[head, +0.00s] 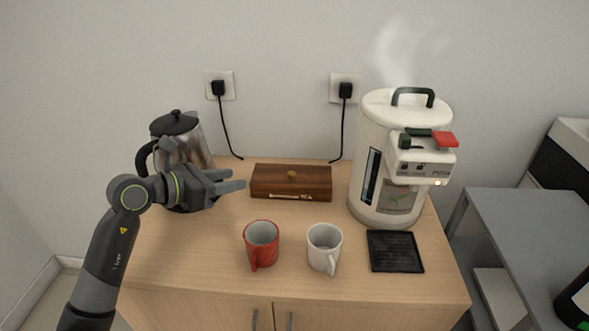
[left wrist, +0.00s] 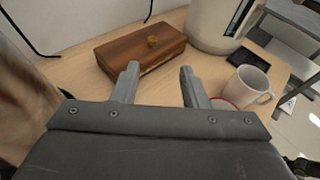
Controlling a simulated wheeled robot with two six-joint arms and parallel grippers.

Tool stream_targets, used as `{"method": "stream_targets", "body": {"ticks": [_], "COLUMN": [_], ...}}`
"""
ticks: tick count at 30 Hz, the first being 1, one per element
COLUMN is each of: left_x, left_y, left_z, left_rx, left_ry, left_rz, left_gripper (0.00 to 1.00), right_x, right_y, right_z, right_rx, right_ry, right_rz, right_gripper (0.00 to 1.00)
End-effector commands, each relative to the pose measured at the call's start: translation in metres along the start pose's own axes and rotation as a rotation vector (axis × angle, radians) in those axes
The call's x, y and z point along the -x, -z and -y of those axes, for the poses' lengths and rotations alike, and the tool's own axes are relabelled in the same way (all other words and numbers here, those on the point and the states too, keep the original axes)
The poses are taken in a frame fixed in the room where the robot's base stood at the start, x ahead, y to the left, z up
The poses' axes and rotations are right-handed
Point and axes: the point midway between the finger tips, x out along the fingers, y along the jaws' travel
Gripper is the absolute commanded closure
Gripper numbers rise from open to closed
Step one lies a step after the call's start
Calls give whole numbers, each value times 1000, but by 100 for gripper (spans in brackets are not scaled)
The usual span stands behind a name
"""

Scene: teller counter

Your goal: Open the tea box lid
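The tea box (head: 290,183) is a brown wooden box with a small brass knob (head: 291,174) on its top and a label on its front. It stands shut at the back middle of the counter. It also shows in the left wrist view (left wrist: 140,47), ahead of the fingers. My left gripper (head: 240,180) is to the left of the box, its fingers apart and pointing right toward it, with nothing between them. In the left wrist view the fingers (left wrist: 158,85) are clearly spread and do not appear to touch the box. My right gripper is not in view.
A glass kettle (head: 174,124) stands behind my left arm. A red mug (head: 261,243) and a white mug (head: 324,247) stand in front of the box. A white steaming water dispenser (head: 386,110) stands right, with a black drip tray (head: 395,251) before it.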

Motion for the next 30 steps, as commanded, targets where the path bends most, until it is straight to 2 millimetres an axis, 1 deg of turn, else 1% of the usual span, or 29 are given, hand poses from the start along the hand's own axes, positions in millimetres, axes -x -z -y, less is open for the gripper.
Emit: {"method": "stream_targets", "body": {"ticks": [1, 5, 8, 11, 20, 24, 30], "left_x": [0, -2, -11, -25, -86, -113, -146], "left_y": [1, 5, 5, 6, 10, 12, 15], "left_z": [-4, -9, -9, -9, -10, -11, -12], "left_rx": [-23, -44, -44, -42, -40, -42, -42], "left_ry": [-13, -30, -29, -27, -24, -25, -26], "left_rz": [-31, -72, -73, -72, -71, -71, -73], "left_gripper": [60, 60, 60, 60, 60, 60, 60], "right_x": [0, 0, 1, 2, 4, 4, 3], "right_y": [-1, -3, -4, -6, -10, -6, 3], "right_z": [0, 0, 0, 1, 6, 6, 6], "right_rx": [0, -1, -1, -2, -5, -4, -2], "right_ry": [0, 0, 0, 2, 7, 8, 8], "right_rz": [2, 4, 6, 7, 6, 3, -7], "right_gripper": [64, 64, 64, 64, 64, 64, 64]}}
